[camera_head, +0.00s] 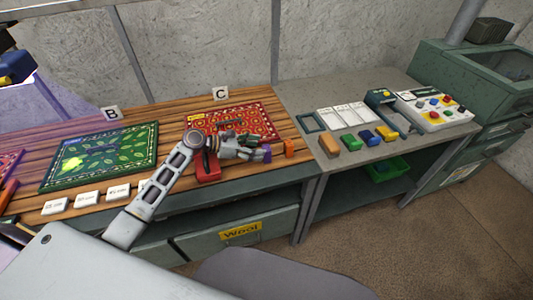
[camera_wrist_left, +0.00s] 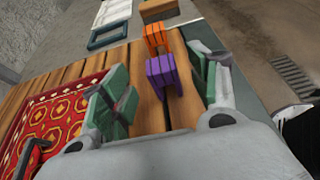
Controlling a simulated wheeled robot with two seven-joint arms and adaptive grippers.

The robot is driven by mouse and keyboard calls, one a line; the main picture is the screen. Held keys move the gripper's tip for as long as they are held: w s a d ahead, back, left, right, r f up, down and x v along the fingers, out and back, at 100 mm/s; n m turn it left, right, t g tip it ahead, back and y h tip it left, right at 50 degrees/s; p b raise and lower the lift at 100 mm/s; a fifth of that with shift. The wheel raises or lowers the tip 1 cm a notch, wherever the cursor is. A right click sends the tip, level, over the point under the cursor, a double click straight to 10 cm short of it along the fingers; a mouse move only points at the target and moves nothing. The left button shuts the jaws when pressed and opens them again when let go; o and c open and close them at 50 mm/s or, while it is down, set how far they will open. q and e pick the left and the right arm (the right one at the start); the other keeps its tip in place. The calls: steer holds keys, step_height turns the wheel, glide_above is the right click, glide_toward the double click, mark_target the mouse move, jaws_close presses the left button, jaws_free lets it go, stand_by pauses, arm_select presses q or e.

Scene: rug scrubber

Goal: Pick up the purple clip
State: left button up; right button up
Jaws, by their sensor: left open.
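The purple clip (camera_wrist_left: 161,77) stands on the wooden bench top in the left wrist view, between the spread fingers of my left gripper (camera_wrist_left: 165,95) and a little beyond them. In the head view the purple clip (camera_head: 264,153) shows at the tips of the left gripper (camera_head: 252,147), which reaches in from the left near the bench's front edge. The left gripper is open, and nothing is visibly held. My right gripper is in neither view.
An orange clip (camera_head: 289,148) stands just beyond the purple one. A red patterned rug (camera_head: 262,120) lies behind the gripper, and a red object (camera_head: 207,170) lies below the wrist. A grey table (camera_head: 375,152) with coloured blocks adjoins on the right.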

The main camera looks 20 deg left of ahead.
mark_target(265, 148)
arm_select(q)
steer(key=shift+x, duration=2.45)
steer(key=c, duration=0.9)
